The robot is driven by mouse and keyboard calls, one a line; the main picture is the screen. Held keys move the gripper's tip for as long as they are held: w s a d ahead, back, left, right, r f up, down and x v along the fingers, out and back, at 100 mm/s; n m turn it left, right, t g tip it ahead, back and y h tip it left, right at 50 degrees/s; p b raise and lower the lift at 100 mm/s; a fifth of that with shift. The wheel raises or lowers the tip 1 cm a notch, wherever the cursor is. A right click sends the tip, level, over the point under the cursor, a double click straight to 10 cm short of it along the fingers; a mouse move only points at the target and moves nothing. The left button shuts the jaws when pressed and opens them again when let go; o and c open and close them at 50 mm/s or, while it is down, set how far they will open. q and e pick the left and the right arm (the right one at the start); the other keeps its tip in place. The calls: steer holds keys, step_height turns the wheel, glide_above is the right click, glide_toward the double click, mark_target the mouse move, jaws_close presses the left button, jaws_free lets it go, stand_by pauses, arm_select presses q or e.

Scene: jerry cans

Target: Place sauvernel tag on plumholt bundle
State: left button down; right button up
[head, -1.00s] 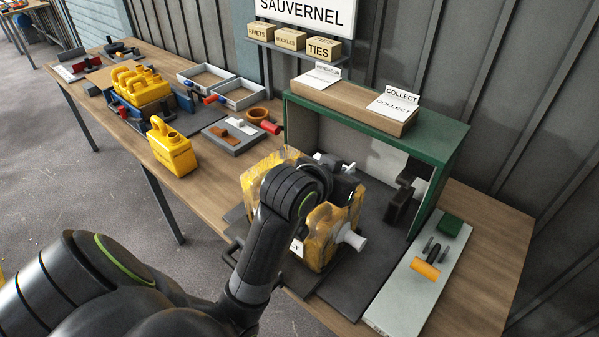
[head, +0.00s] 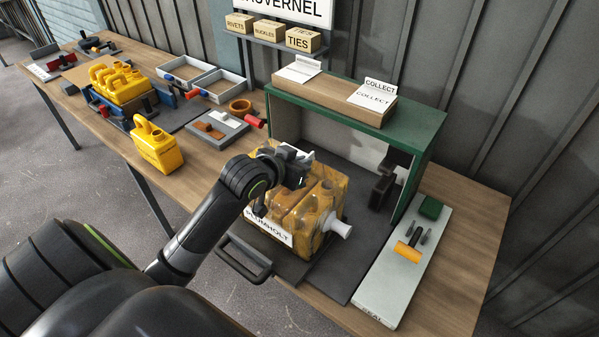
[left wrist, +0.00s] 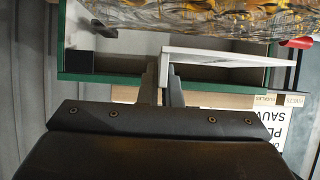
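The plumholt bundle (head: 312,215) is a block of yellow jerry cans in clear wrap, with a white label reading PLUMHOLT on its front. It stands on a dark mat in front of the green booth, and a white cylinder sticks out at its right side. My left gripper (head: 300,168) is over the bundle's back left top. In the left wrist view its fingers (left wrist: 164,88) are closed on a thin white plate, apparently the sauvernel tag (left wrist: 225,58). No lettering on it can be read. The wrapped bundle (left wrist: 190,15) fills that view's top edge. My right gripper is not seen.
The green booth (head: 425,125) stands behind the bundle. A pale sealing board (head: 385,290) with an orange-handled tool lies right. A loose yellow jerry can (head: 158,148), a grey tray (head: 232,138) and a crate of cans are left. A black handle (head: 245,262) sticks out in front.

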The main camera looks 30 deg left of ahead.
arm_select(q)
step_height(320, 180, down, 4)
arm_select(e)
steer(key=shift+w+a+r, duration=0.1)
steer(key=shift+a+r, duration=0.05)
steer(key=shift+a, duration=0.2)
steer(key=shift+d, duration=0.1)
arm_select(q)
steer(key=shift+f, duration=0.15)
steer(key=c, duration=1.6)
jaws_free()
steer(key=shift+c, duration=0.2)
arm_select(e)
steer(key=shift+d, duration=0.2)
arm_select(q)
steer(key=shift+r, duration=0.2)
steer(key=v, duration=1.2)
steer(key=shift+a, duration=0.1)
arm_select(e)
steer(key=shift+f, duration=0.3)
